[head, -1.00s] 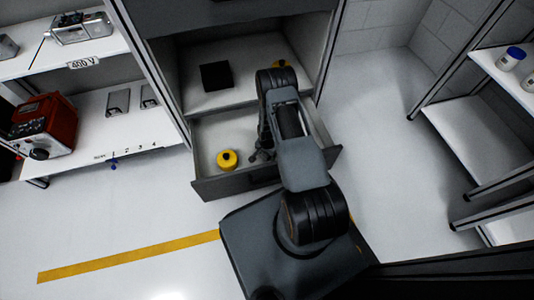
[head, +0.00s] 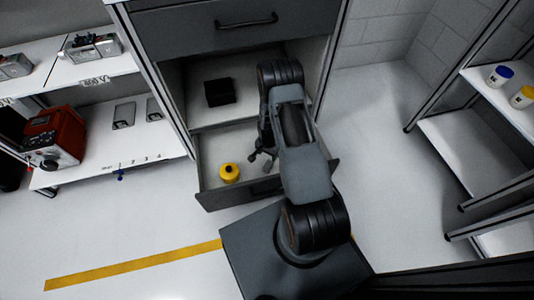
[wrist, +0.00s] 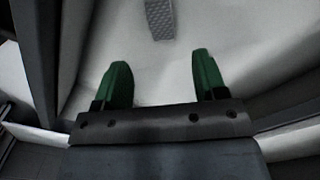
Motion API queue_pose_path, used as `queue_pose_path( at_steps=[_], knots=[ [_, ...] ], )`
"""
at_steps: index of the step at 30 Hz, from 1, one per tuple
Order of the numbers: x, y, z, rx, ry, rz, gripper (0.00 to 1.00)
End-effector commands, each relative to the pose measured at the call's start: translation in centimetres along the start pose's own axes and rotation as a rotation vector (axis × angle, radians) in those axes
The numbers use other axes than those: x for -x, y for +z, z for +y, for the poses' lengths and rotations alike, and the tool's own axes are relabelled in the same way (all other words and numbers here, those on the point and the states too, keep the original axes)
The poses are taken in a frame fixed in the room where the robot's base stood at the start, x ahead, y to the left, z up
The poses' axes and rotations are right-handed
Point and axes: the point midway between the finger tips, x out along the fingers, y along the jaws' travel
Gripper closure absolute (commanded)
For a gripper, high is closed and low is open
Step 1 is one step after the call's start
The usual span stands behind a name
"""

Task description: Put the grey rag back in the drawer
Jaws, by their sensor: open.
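The open drawer (head: 222,199) stands pulled out low in the dark cabinet, with a pale floor inside. My gripper (head: 264,160) reaches down into or just over it, partly hidden by my arm. In the wrist view my gripper (wrist: 161,60) is open, its two green fingers apart with nothing between them. A grey textured strip (wrist: 160,18), perhaps the grey rag, lies on a pale surface beyond the fingertips, cut off by the top edge. I cannot make out a rag in the head view; my arm hides part of the drawer.
A yellow round container (head: 229,173) sits in the drawer left of my gripper. A black box (head: 219,91) lies in the compartment above. A red device (head: 55,138) stands on the left shelf. Jars (head: 500,76) stand on the right rack. The floor in front is clear.

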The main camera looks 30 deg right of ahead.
Motion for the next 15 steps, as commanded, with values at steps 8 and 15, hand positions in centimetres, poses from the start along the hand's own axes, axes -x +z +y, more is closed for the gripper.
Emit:
queue_pose_path(
  at_steps=[8,15],
  knots=[
    [10.8,0.0,-2.5,0.168,-0.037,0.043,0.35],
    [25.4,4.3,-2.2,0.46,-0.073,0.1,0.35]
  ],
)
